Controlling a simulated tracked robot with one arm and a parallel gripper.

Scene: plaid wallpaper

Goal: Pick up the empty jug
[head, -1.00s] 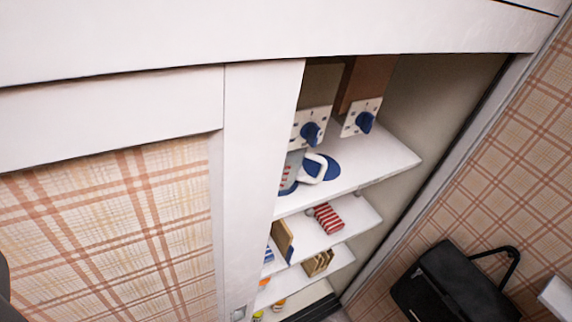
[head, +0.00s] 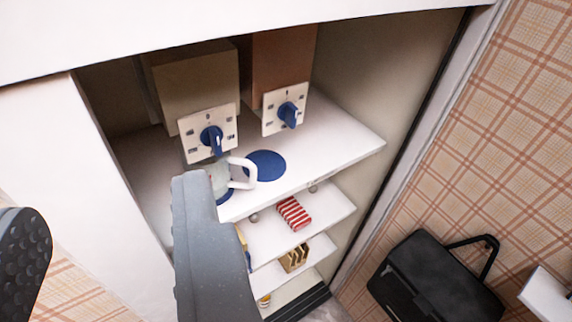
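The jug (head: 219,182) stands upright on the top shelf of the cabinet, with a clear-looking body and a white handle (head: 244,173) pointing right. A blue patch shows at its base. Part of its body is hidden behind my gripper's right finger, so I cannot see whether it is empty. My gripper (head: 110,205) is open, with a dark ribbed pad at the far left and a grey finger near the middle. Nothing shows between the fingers. The jug appears just beyond the grey finger's tip, to its right; I cannot tell the distance.
Two boxes with blue-knobbed dial panels (head: 208,134) (head: 286,109) stand behind the jug. A blue disc (head: 265,165) lies right of it on the shelf (head: 340,140). Lower shelves hold a red-striped item (head: 293,213) and a wooden rack (head: 294,258). A black bag (head: 435,280) is at right.

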